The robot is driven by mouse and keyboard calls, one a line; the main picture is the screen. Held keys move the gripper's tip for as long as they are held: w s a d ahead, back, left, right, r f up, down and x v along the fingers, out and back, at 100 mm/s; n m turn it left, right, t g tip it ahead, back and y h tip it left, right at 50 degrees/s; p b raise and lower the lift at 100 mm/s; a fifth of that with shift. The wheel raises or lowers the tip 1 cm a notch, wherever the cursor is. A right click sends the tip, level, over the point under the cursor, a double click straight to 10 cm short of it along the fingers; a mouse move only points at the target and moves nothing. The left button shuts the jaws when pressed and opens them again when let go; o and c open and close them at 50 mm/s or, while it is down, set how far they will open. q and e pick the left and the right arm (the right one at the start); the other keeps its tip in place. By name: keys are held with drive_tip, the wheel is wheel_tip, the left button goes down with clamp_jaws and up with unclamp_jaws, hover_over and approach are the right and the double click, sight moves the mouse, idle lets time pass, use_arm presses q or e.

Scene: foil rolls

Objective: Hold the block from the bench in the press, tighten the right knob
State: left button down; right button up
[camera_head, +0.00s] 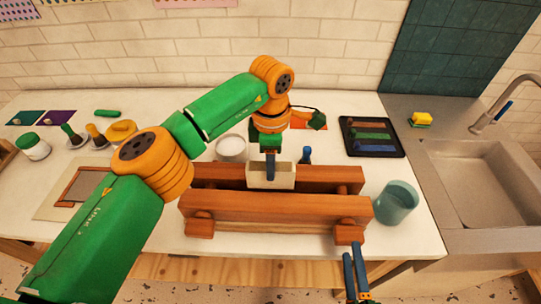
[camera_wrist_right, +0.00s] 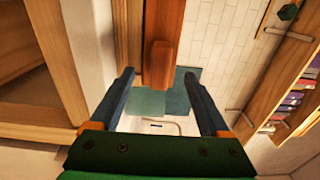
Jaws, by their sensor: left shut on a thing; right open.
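The wooden press (camera_head: 275,208) stands on the bench with two long beams, one behind the other. A pale block (camera_head: 285,177) sits upright in the gap between the beams; the front beam hides its lower part. My left gripper (camera_head: 270,168) is shut on the block from above. The right knob (camera_head: 349,234) is a wooden piece at the front beam's right end; the left knob (camera_head: 200,226) is at the other end. My right gripper (camera_head: 352,254) is open just in front of and below the right knob. In the right wrist view the knob (camera_wrist_right: 161,60) lies between the open fingertips (camera_wrist_right: 159,76), with gaps both sides.
A teal cup (camera_head: 397,203) stands close to the press's right end. A white bowl (camera_head: 231,147) and a blue-topped item (camera_head: 306,155) are behind the press. A black tray (camera_head: 398,137) lies at back right, before the sink (camera_head: 475,180).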

use_arm(q)
drive_tip(key=shift+f, duration=2.35)
